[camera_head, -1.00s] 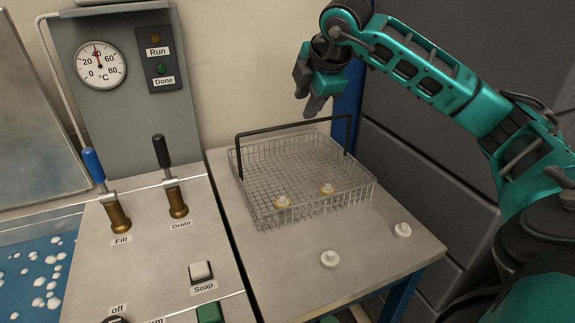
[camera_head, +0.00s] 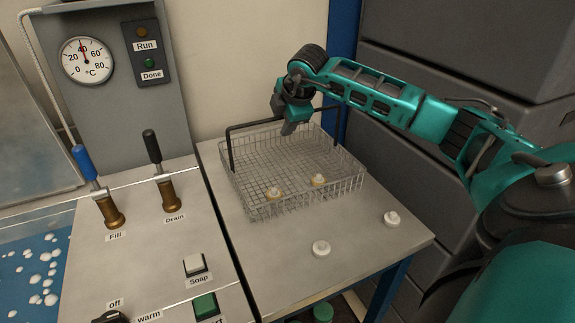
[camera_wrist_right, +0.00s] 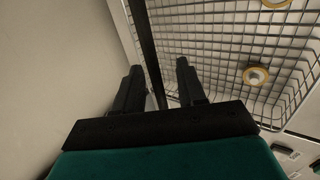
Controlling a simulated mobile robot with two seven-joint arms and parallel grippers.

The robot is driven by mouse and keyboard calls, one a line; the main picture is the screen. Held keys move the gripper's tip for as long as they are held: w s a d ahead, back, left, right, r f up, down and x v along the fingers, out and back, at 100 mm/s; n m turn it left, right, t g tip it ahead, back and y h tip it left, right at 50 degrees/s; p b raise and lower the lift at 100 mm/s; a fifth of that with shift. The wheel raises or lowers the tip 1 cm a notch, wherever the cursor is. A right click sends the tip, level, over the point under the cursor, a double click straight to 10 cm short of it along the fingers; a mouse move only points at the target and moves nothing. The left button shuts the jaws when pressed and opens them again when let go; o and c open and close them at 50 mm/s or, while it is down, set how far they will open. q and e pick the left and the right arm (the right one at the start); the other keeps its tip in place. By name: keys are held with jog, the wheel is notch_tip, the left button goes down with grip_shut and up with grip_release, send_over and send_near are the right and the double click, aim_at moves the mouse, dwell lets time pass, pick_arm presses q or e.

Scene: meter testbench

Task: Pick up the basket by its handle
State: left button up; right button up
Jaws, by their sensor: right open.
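The wire basket (camera_head: 335,190) stands on the metal side table, and its black handle (camera_head: 231,150) is raised over the back part. My right gripper (camera_head: 289,129) is at the middle of the handle's top bar and hides part of it. In the right wrist view the gripper (camera_wrist_right: 158,66) is open. The dark handle bar (camera_wrist_right: 147,40) runs into the space between its two fingers, apart from both as far as I can see. The basket's wire mesh (camera_wrist_right: 215,35) lies beyond. My left gripper is not in view.
Two round pieces with yellowish rims (camera_head: 274,193) lie in the basket. Two white ones (camera_head: 321,248) lie on the table (camera_head: 290,285) in front and to the right. The control panel with its Drain lever (camera_head: 160,170) stands left of the basket. A wall is behind.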

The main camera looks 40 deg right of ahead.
jog(key=shift+w+f, duration=0.1)
jog(key=shift+f, duration=0.15)
jog(key=shift+c, duration=0.4)
grip_shut()
dwell(0.8)
jog(key=shift+r, duration=0.1)
